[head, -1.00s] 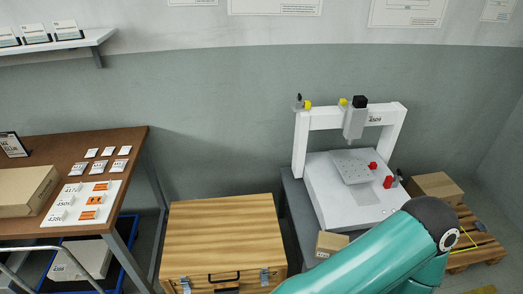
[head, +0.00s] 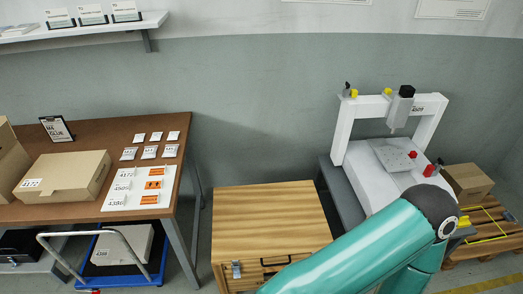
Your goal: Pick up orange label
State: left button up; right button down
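Several orange labels (head: 154,184) lie in a column on a white sheet (head: 122,201) on the brown table (head: 95,134) at the left. White labels with printed numbers (head: 124,173) lie in a column beside them on the same sheet. My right arm's teal link crosses the lower right of the head view, but its gripper is out of frame. My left gripper is not in view.
A cardboard box (head: 62,177) sits on the table left of the sheet. Small white cards (head: 150,152) lie behind the sheet. A wooden chest (head: 270,215) stands right of the table. A white gantry machine (head: 378,170) stands farther right. A blue cart (head: 108,270) is below the table.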

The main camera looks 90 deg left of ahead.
aim_at(157, 172)
jog(key=u, duration=0.05)
jog(key=k, duration=2.25)
jog(key=u, duration=1.3)
jog(key=i, duration=1)
